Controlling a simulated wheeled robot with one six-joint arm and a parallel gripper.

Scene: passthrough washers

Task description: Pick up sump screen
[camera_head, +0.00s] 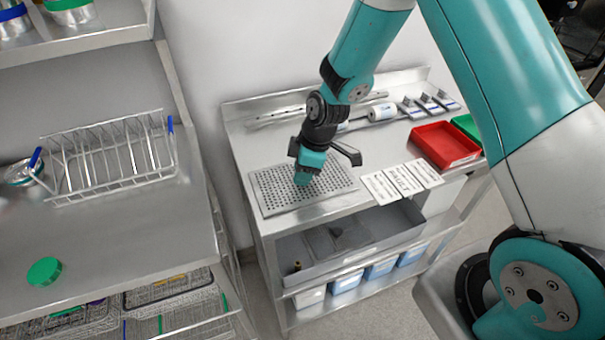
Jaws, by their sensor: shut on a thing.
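The sump screen (278,198) is a flat grey perforated metal plate at the front left of the steel table (262,143). It appears to lie flat on or just above the table top. My gripper (303,180) reaches down onto the middle of the plate from above and is shut on it. The fingertips and the exact point of grip are too small and partly hidden to see. I cannot tell whether the screen is lifted clear of the table.
White printed cards (402,180) lie right of the screen. A red tray (444,146) and a green tray (467,127) stand farther right. A grey bin (404,240) is on the shelf below. At left, a counter holds a wire rack (112,160) and green lid (44,271).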

